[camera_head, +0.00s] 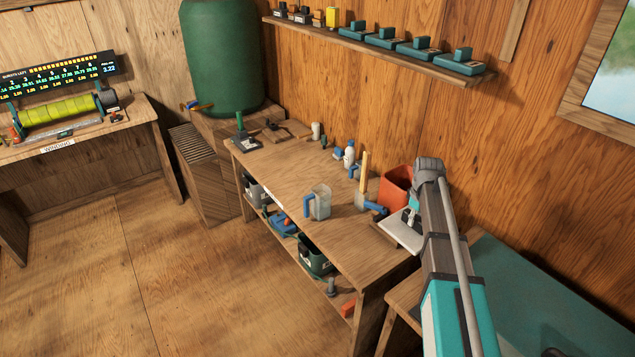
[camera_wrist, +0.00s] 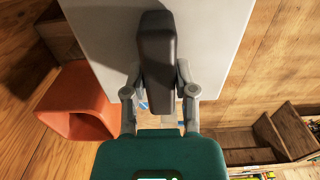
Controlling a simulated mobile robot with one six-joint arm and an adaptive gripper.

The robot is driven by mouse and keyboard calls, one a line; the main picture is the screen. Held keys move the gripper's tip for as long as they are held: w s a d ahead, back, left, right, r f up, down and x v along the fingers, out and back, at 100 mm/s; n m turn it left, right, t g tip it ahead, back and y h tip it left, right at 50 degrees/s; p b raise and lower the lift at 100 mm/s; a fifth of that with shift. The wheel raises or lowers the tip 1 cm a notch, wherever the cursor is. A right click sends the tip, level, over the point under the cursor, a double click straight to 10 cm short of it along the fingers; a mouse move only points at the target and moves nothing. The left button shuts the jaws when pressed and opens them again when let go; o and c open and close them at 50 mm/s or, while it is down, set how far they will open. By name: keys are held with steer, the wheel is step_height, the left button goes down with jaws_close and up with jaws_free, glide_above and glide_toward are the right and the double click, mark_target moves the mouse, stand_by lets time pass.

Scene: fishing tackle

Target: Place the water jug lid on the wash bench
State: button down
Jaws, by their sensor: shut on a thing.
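My gripper (camera_head: 410,214) is at the right end of the wooden wash bench (camera_head: 278,178). It is shut on what looks like the water jug lid, a flat white slab (camera_head: 398,236). In the wrist view the pale slab (camera_wrist: 218,50) fills the upper middle, with a dark upright grip (camera_wrist: 157,45) on it. My gripper's fingers (camera_wrist: 158,78) close on both sides of that grip. The slab lies over the bench's right end. I cannot tell whether it touches the top.
An orange-red bucket (camera_head: 396,184) stands close behind the slab, also at left in the wrist view (camera_wrist: 72,105). A clear jug with a blue handle (camera_head: 319,203) and a blue-handled tool (camera_head: 372,205) stand left of it. The bench's middle left is mostly clear. A green barrel (camera_head: 222,60) stands behind.

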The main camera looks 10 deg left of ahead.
mark_target(414, 229)
steer(key=shift+s+f+b, duration=0.25)
steer(key=shift+f+b, duration=0.35)
steer(key=shift+f, duration=0.15)
steer(key=shift+s+f+b, duration=0.25)
steer(key=shift+f+b, duration=0.35)
steer(key=shift+f, duration=0.1)
step_height(414, 229, down, 3)
steer(key=b, duration=0.3)
steer(key=shift+s+f, duration=0.15)
steer(key=shift+f, duration=0.05)
steer(key=shift+s, duration=0.1)
